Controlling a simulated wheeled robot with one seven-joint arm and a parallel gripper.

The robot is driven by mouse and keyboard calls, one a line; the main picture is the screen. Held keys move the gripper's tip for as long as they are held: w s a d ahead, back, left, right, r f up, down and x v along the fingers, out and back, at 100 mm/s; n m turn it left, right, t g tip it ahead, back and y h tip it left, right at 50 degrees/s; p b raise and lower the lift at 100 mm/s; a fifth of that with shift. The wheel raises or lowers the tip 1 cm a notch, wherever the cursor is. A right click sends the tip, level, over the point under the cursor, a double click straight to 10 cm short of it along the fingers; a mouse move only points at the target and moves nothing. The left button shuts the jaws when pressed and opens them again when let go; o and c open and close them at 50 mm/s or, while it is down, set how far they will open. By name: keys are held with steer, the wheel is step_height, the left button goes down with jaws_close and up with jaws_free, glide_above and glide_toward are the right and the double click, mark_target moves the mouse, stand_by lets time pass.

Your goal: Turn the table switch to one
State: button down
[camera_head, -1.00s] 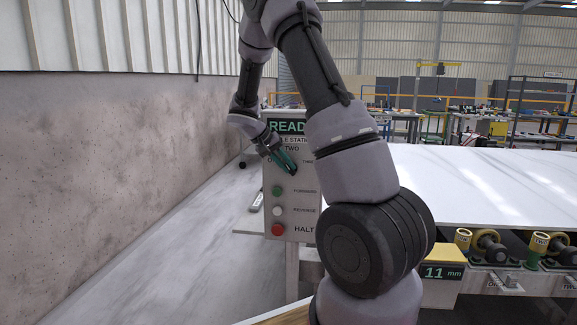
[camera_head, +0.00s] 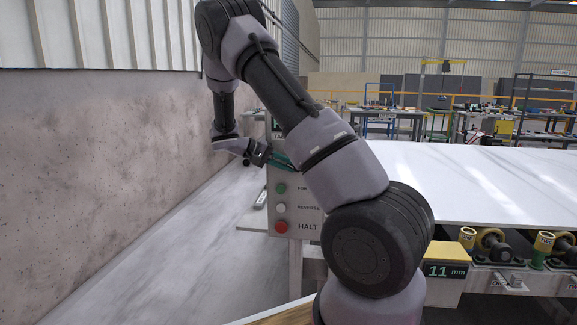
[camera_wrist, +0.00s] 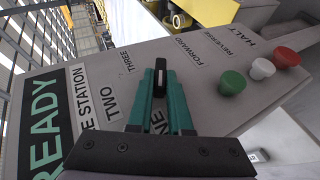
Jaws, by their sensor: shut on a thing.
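The table switch is a small dark knob (camera_wrist: 160,84) on a grey control panel (camera_wrist: 215,118). Labels TWO and THREE show beside it in the wrist view, and a label ending in NE is partly covered by my fingers. My gripper (camera_wrist: 160,76) has green fingers on either side of the knob and is shut on it. Which label the knob points at is hard to tell. In the head view my gripper (camera_head: 284,162) is at the panel's front (camera_head: 306,192), and my arm hides the panel's upper right part.
Below the switch are a green FORWARD button (camera_head: 280,188), a white REVERSE button (camera_head: 280,208) and a red HALT button (camera_head: 281,227). A white stone slab (camera_head: 470,185) lies to the right. A concrete wall (camera_head: 90,170) stands at left.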

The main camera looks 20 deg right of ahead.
steer(key=c, duration=0.8)
jaws_free()
steer(key=shift+c, duration=0.2)
steer(key=v, duration=1)
steer(key=shift+a, duration=0.4)
steer(key=shift+r, duration=0.1)
